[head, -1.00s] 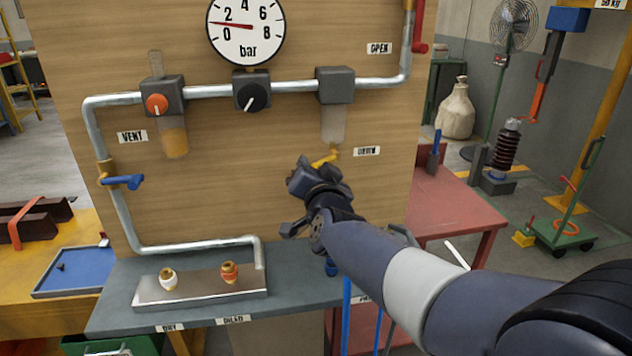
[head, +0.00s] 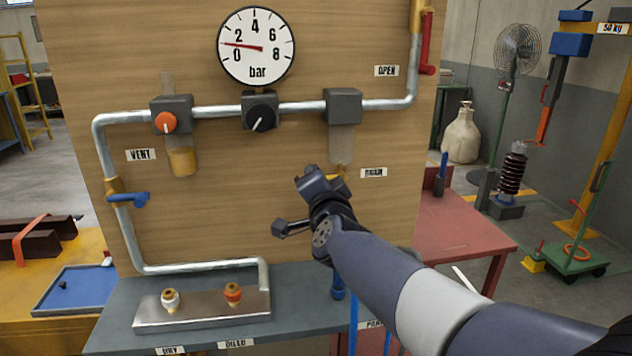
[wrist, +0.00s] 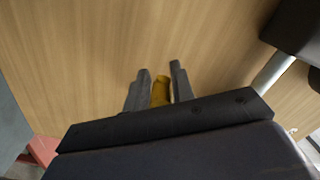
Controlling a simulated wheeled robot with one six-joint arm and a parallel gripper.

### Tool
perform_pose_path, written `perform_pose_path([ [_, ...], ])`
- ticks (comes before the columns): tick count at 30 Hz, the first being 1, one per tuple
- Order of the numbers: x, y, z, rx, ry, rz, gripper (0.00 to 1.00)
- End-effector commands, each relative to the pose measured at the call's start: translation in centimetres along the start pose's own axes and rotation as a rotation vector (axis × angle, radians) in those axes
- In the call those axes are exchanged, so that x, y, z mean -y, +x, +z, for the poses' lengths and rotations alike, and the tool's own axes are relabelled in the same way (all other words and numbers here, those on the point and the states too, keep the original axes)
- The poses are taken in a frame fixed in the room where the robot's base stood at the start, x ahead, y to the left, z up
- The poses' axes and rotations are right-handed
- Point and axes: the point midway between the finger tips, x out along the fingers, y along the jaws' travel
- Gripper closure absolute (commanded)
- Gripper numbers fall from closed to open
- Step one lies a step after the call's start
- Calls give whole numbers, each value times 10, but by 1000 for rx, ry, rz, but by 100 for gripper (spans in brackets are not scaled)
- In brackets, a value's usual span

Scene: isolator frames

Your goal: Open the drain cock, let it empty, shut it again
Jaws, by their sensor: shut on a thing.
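The drain cock is a small yellow lever (head: 335,177) below the clear bowl (head: 341,148) on the right of the pipe. My gripper (head: 322,180) is at the cock in the head view and covers most of it. In the wrist view my gripper (wrist: 160,86) has its two fingers on either side of the yellow lever (wrist: 160,92), shut on it. The clear bowl looks grey, and its contents are hard to tell. The lever's exact angle is hidden by my gripper.
The gauge (head: 256,47) reads about 1 bar. The left bowl (head: 182,162) holds amber liquid. A blue-handled valve (head: 130,198) sits on the left pipe, a red lever (head: 427,45) at upper right. A metal block with two fittings (head: 202,308) stands on the bench below.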

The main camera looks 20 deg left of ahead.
Motion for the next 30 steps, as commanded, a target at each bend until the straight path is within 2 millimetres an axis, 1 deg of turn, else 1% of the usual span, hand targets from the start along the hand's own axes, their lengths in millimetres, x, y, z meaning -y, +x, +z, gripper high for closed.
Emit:
perform_pose_path([
  [1, 5, 0, -6, -13, 0, -10, 99],
  [6, 5, 0, -6, -13, -1, -10, 99],
  [7, 5, 0, -6, -14, -1, -10, 75],
  [12, 4, 0, -5, -12, 0, -8, 62],
  [19, 2, 0, -3, -7, 0, -5, 62],
  [23, 2, -8, -3, -6, 0, -5, 62],
  [26, 3, -20, -2, -5, 0, -5, 62],
  [30, 3, -45, -3, -6, 1, -6, 62],
])
